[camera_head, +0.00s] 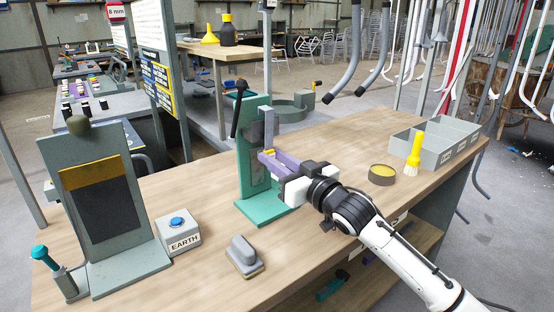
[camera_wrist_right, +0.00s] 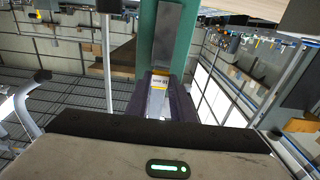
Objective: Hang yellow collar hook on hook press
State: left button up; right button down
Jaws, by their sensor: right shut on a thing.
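The hook press is a teal upright stand (camera_head: 250,165) with a black lever, standing mid-bench. Its teal column also shows at the top of the right wrist view (camera_wrist_right: 147,32). My right gripper (camera_head: 268,156) reaches in from the right, its purple fingers close against the front of the press. It is shut on the yellow collar hook (camera_wrist_right: 158,84), a pale grey piece with a yellow band between the fingertips. In the head view only a bit of yellow shows there. Whether the hook touches the press cannot be told. My left gripper is not in view.
A grey panel stand (camera_head: 105,258) and an EARTH button box (camera_head: 180,234) are on the left. A grey block (camera_head: 243,252) lies in front of the press. A round yellow-topped tin (camera_head: 382,175), a yellow brush (camera_head: 413,152) and a grey bin (camera_head: 455,140) are on the right.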

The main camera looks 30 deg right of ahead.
jog(key=shift+w, duration=0.2)
jog(key=shift+f+b, duration=0.6)
jog(key=shift+f, duration=0.55)
dwell(0.5)
jog(key=c, duration=1.5)
grip_release()
jog(key=shift+o, duration=0.2)
jog(key=s+p, duration=0.2)
jog(key=s, duration=0.6)
jog(key=shift+d+f+p, duration=0.15)
jog(key=shift+d+p, duration=0.1)
jog(key=shift+p, duration=0.15)
